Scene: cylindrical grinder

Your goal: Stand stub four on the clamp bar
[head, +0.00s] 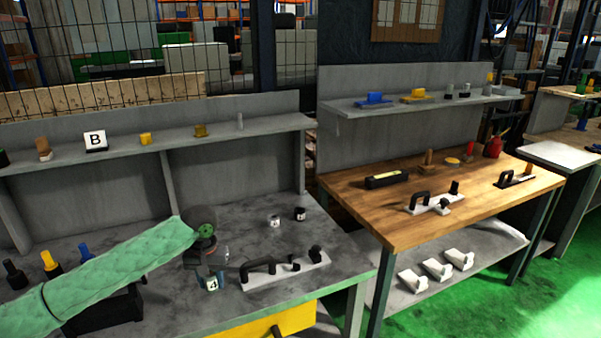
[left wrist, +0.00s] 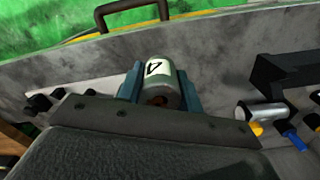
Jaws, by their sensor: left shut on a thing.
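My left gripper (head: 211,279) is shut on stub four (head: 212,284), a grey cylinder with a white label marked 4. It holds the stub low over the front of the grey bench, left of a pale plate (head: 285,272) with a black handle and black knobs. In the left wrist view stub four (left wrist: 160,85) sits between the blue-grey fingers (left wrist: 158,92); whether its base touches anything is unclear. I cannot tell for sure which part is the clamp bar; the plate with the handle may be it. My right gripper is not in view.
Two small labelled stubs (head: 275,220) (head: 300,214) stand farther back on the grey bench (head: 345,255). Black, yellow and blue handled pieces (head: 50,263) stand at the left, near a dark block (head: 105,312) partly behind my arm. A shelf (head: 215,140) runs above the bench's back.

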